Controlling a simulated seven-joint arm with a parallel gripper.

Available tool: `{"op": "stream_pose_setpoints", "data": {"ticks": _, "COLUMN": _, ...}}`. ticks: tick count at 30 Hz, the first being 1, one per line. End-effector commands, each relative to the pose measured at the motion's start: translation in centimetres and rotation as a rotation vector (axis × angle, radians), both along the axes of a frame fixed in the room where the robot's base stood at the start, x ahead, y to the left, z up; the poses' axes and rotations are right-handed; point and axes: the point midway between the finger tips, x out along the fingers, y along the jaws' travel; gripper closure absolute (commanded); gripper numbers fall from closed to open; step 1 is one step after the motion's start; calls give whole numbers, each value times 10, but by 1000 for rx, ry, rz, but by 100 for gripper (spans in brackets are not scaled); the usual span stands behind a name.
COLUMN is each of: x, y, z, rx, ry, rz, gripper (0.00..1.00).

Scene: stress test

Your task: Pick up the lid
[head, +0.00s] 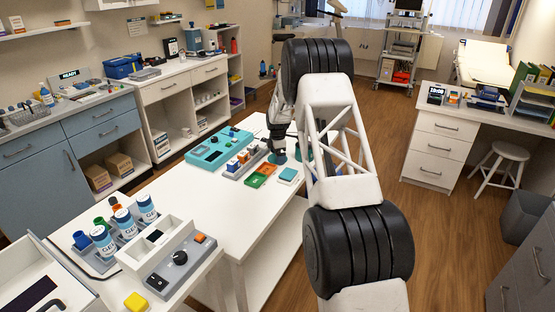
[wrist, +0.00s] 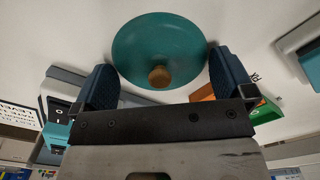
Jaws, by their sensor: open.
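The lid (wrist: 160,45) is a round teal disc with a small wooden knob, lying on the white table in the wrist view. My gripper (wrist: 163,82) is open, with one dark blue finger on either side of the lid's near part. The knob lies between the fingers, and nothing is clamped. In the head view my gripper (head: 280,147) is low over the table's far right part. Teal round shapes show beneath and beside it there, partly hidden by my arm; I cannot tell which is the lid.
On the white table (head: 205,207), a teal device (head: 217,150), a grey rack (head: 243,163), an orange card (head: 267,169), a green card (head: 256,181) and a teal-topped block (head: 288,175) lie left of and nearer than my gripper. The table's near middle is clear.

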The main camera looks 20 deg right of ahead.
Motion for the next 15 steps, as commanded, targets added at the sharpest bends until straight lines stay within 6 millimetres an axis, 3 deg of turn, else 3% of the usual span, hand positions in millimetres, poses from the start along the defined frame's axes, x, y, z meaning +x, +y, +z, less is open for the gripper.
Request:
{"op": "stream_pose_setpoints", "data": {"ticks": 6, "x": 0, "y": 0, "z": 0, "rx": 0, "ry": 0, "rz": 0, "gripper": 3}}
{"op": "stream_pose_setpoints", "data": {"ticks": 15, "x": 0, "y": 0, "z": -1, "rx": 0, "ry": 1, "rz": 0, "gripper": 49}}
